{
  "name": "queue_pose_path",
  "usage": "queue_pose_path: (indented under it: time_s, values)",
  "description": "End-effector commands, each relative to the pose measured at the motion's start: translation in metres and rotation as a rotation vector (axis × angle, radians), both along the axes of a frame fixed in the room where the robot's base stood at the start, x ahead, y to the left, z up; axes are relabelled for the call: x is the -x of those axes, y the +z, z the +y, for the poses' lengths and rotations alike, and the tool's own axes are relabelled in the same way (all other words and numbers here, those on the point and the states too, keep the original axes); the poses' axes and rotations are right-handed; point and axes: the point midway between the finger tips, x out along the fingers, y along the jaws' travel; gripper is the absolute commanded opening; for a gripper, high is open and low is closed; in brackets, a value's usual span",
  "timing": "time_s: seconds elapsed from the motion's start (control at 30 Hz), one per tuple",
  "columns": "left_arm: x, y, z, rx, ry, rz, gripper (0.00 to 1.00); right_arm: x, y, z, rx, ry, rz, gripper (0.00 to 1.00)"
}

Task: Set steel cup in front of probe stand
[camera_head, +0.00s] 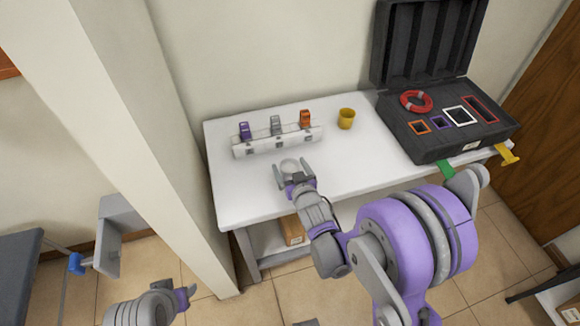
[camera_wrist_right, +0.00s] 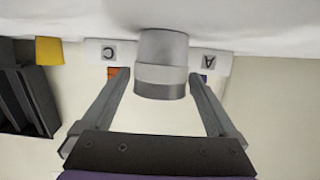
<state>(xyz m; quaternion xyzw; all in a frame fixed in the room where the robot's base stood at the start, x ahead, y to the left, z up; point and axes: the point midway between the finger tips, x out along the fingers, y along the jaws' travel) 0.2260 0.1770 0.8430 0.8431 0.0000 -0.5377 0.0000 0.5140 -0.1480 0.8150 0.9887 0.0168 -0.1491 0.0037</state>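The steel cup (camera_head: 289,166) stands upright on the white table, in front of the middle of the probe stand (camera_head: 262,147). The stand is a long white block holding purple, grey and orange probes. My right gripper (camera_head: 293,173) is at the cup, with one finger on each side. In the right wrist view, which is upside down, the cup (camera_wrist_right: 162,62) sits between the spread fingers (camera_wrist_right: 160,84), with narrow gaps. It hides the middle of the stand between labels C and A. My left gripper (camera_head: 187,296) is low at the left, away from the table; its opening is unclear.
A yellow cup (camera_head: 346,119) stands right of the stand and also shows in the wrist view (camera_wrist_right: 49,51). An open black case (camera_head: 432,148) with a red ring (camera_head: 416,101) fills the table's right end. The table (camera_head: 360,170) is clear between the right gripper and the case.

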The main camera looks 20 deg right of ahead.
Motion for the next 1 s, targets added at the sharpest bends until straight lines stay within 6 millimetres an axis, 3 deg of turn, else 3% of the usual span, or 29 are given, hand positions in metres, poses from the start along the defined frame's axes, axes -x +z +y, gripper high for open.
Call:
queue_pose_path:
  time_s: [0.4, 0.8, 1.0]
  values:
    - [-0.001, 0.004, 0.0, 0.0, 0.0, -0.001, 0.5, 0.002, 0.005, 0.0, 0.0, 0.0, 0.0, 0.98]
    - [-0.001, 0.005, 0.0, 0.0, 0.0, -0.002, 0.5, 0.08, 0.029, -0.002, -0.001, 0.001, 0.0, 0.98]
    - [-0.001, 0.007, 0.0, 0.0, 0.0, -0.002, 0.5, 0.107, 0.037, -0.003, 0.0, 0.001, 0.0, 0.98]
